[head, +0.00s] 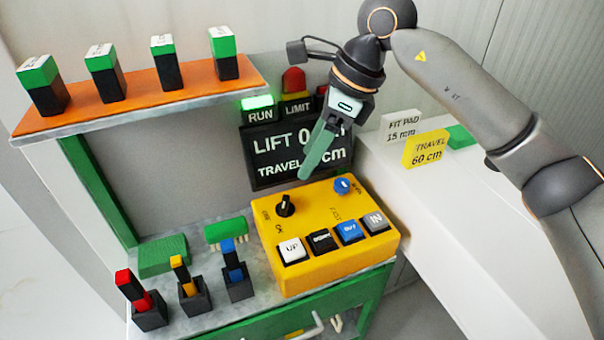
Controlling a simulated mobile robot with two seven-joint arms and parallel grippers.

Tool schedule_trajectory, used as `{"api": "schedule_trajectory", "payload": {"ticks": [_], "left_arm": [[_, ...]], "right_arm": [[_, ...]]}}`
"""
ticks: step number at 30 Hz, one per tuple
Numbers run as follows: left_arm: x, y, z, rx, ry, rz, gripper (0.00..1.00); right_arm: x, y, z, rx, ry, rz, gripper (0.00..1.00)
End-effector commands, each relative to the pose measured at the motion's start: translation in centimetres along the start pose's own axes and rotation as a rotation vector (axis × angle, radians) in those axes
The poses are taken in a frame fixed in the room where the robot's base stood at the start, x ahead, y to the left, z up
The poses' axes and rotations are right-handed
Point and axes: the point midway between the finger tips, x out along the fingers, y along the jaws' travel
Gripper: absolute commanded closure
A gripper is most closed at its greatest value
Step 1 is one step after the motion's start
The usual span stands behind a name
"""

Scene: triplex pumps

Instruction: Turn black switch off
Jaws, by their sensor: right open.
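The black switch (285,206) is a rotary knob on the upper left of the top face of a yellow control box (330,270). Small labels beside it are too small to read surely. My right gripper (311,168) has green fingers and hangs above the back of the box, up and to the right of the black switch. It is open and empty, and it is apart from the switch. Its fingers overlap in this view and cover part of the display behind. My left gripper is not in view.
The box also has a blue knob (343,187) and a row of buttons. A display (270,160) and a lit green RUN lamp (257,104) stand behind. An orange shelf (140,95) is at upper left. Black holders (195,298) with coloured pieces stand left of the box.

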Motion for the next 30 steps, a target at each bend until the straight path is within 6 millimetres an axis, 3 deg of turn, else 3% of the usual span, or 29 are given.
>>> {"api": "schedule_trajectory", "payload": {"ticks": [8, 21, 30], "left_arm": [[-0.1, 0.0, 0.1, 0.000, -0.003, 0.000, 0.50], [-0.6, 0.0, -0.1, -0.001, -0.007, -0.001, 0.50], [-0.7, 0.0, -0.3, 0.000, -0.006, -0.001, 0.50]], "right_arm": [[0.6, -0.1, -0.1, -0.001, 0.008, -0.005, 0.38], [8.8, -0.1, -0.1, 0.000, 0.007, -0.003, 0.38], [12.1, -0.1, -0.1, -0.001, 0.006, -0.006, 0.38]]}}
